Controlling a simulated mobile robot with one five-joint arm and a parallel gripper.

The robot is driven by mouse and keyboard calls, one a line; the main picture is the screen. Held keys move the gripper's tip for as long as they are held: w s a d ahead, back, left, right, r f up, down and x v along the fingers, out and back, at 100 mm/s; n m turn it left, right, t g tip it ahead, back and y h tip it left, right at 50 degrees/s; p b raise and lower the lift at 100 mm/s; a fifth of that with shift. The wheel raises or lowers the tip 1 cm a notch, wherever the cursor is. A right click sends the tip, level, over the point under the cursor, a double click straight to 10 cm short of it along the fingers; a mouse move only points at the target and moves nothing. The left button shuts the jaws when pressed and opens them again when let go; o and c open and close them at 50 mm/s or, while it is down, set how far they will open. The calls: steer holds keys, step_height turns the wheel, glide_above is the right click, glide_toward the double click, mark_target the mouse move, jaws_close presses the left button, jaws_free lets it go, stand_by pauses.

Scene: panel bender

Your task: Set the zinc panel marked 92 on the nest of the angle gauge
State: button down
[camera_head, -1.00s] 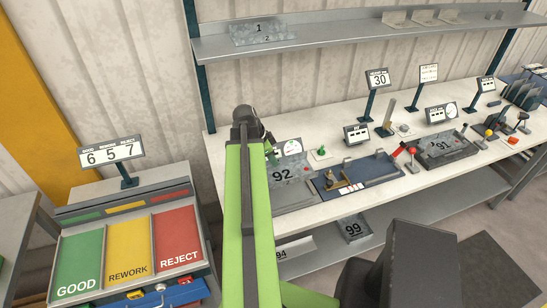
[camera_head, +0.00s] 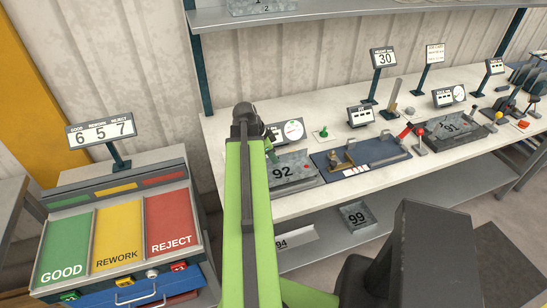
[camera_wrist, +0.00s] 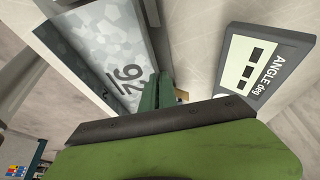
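The zinc panel marked 92 (camera_head: 297,174) is a mottled grey sheet with its number facing up. It lies low over the nest of the angle gauge, at the left end of the bench, and hides most of that nest; I cannot tell if it rests fully on it. My gripper (camera_head: 272,155) is at the panel's far left edge, partly behind my green arm. In the wrist view my dark green fingers (camera_wrist: 158,92) are close together at the edge of the panel (camera_wrist: 105,50). The gauge's ANGLE deg display (camera_wrist: 262,68) stands to their right.
A blue fixture (camera_head: 350,160) adjoins the panel on the right. A dial (camera_head: 293,130) and a green button (camera_head: 323,133) stand behind. The sorting station (camera_head: 115,230) is at left.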

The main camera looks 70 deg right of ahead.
steer(key=shift+f+b, duration=1.4)
steer(key=shift+b, duration=0.05)
stand_by(0.3)
steer(key=c, duration=1.6)
jaws_free()
steer(key=p+v, duration=1.6)
steer(key=v, duration=0.1)
steer(key=shift+w+a+r, duration=0.1)
steer(key=shift+r, duration=0.1)
